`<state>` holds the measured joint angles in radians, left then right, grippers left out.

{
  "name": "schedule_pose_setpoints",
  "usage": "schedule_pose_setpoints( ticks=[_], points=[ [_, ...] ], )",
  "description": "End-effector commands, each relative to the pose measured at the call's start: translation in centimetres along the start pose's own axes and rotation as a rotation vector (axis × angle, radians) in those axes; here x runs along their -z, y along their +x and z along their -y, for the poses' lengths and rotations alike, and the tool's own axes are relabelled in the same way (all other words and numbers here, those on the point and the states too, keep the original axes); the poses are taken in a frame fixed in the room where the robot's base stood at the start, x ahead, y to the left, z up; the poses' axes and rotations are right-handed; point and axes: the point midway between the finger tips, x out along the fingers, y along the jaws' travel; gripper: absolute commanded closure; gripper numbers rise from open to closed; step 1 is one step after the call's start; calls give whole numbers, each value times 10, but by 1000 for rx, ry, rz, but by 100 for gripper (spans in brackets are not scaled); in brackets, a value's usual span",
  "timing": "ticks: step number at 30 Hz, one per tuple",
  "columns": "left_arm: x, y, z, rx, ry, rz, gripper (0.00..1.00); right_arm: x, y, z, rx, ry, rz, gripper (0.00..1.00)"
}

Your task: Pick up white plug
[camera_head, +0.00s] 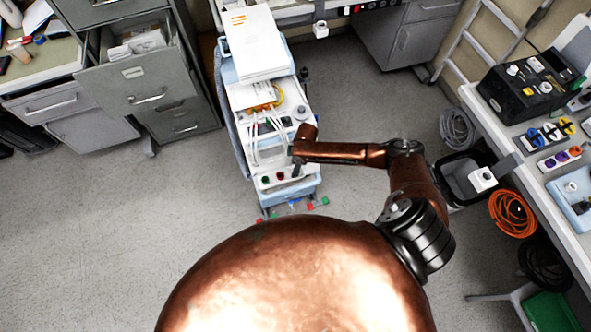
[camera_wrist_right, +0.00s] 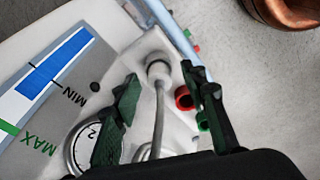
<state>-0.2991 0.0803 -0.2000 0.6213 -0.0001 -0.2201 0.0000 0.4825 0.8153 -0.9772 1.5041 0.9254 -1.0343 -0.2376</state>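I see no clear contact between fingers and plug. In the head view my right arm reaches over the front of the cart, and its gripper (camera_head: 297,166) points down there; the plug is too small to make out. My left gripper is not in view.
The cart (camera_head: 285,192) carries white cables and a white box (camera_head: 254,44). Red and green ports (camera_wrist_right: 184,97) lie right of the plug, a gauge (camera_wrist_right: 82,148) to its left. A workbench (camera_head: 530,180) stands at right, drawers (camera_head: 150,97) at left. Floor at left is clear.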

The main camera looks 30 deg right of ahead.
Motion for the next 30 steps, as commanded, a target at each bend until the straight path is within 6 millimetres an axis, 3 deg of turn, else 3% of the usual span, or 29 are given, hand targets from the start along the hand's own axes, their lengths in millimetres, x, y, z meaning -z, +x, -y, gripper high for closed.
schedule_pose_setpoints(
  ticks=[3, 20, 30],
  points=[
    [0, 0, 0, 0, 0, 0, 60, 0, -1, 0, 0, 0, 0, 60],
    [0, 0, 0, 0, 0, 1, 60, 0, -1, 0, 0, 0, 0, 99],
    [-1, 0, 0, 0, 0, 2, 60, 0, -1, 0, 0, 0, 0, 100]
  ],
)
